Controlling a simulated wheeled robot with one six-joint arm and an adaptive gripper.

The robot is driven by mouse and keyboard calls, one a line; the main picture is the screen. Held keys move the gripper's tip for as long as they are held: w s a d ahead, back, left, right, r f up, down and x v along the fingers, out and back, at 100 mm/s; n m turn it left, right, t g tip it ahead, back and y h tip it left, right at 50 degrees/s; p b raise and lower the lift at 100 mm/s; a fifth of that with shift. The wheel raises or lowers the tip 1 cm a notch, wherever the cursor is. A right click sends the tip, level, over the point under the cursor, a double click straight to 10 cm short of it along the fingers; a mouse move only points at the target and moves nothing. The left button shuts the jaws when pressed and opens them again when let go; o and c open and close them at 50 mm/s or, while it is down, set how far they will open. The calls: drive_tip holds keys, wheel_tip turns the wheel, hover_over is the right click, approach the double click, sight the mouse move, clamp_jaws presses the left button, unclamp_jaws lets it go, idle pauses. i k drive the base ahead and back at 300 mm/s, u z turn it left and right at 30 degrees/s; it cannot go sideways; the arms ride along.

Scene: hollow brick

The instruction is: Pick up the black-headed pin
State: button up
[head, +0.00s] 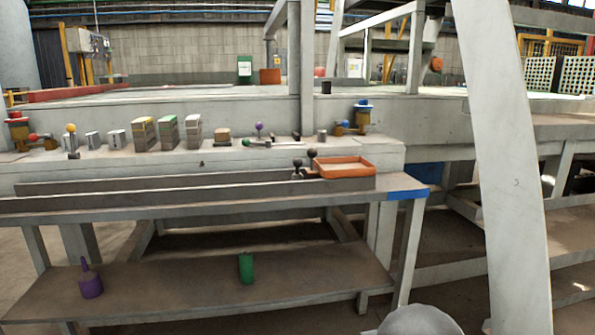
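Small pins with black round heads stand close together near the left end of the orange tray (371,168), on the bench. One black-headed pin (312,154) is slightly higher and to the right; another dark-headed one (297,163) is just to its left. Their lower parts are small and partly hidden, so I cannot tell whether they stand in the tray or beside it.
Behind, a ledge carries striped blocks (168,132), a yellow-headed pin (71,128) and a purple-headed one (259,127). A pale slanted beam crosses the right side.

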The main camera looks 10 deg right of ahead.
sight(296, 162)
drive_tip(key=z, duration=1.2)
drive_tip(key=i, duration=1.1)
drive_tip(key=u, duration=1.25)
